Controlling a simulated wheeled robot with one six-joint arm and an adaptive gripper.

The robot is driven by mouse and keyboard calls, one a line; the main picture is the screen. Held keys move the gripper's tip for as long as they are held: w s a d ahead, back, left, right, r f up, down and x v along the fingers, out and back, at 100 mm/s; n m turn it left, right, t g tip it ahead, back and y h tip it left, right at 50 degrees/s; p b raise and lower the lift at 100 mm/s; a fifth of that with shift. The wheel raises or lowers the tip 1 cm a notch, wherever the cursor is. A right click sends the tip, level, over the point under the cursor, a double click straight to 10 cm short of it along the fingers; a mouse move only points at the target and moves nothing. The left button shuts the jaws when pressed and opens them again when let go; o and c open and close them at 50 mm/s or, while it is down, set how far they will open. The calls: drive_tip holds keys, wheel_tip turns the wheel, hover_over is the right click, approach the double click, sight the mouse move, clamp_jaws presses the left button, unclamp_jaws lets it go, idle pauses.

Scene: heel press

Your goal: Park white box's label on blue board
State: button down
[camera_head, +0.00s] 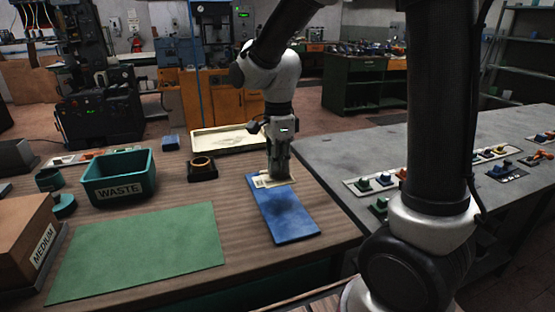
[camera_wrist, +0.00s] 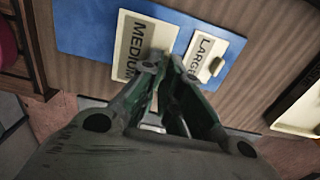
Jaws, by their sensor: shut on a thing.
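The blue board (camera_head: 287,217) lies flat on the wooden bench and also fills the top of the wrist view (camera_wrist: 85,25). My gripper (camera_head: 278,180) points down over the board's far end. In the wrist view its fingertips (camera_wrist: 168,68) are shut at the edge of a cream label reading MEDIUM (camera_wrist: 136,42); the gripped part is mostly hidden. This label appears to overhang the board's edge; whether it touches the board is unclear. A second cream label, LARGE (camera_wrist: 205,52), with a small raised tab, lies beside it on the board. I cannot make out a white box.
A brown box (camera_head: 25,228) marked MEDIUM stands at the left. A green mat (camera_head: 140,250) lies left of the board. A green WASTE bin (camera_head: 120,192), a dark holder with a ring (camera_head: 202,170) and a cream tray (camera_head: 228,139) stand behind. A grey table (camera_head: 345,150) adjoins at right.

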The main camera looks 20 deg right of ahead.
sight(278, 193)
drive_tip(key=shift+f, duration=2.85)
drive_tip(key=shift+s+f, duration=0.1)
drive_tip(key=shift+f, duration=0.35)
drive_tip(key=c, duration=1.1)
unclamp_jaws()
drive_tip(key=shift+o, duration=0.2)
drive_tip(key=shift+r, duration=3.55)
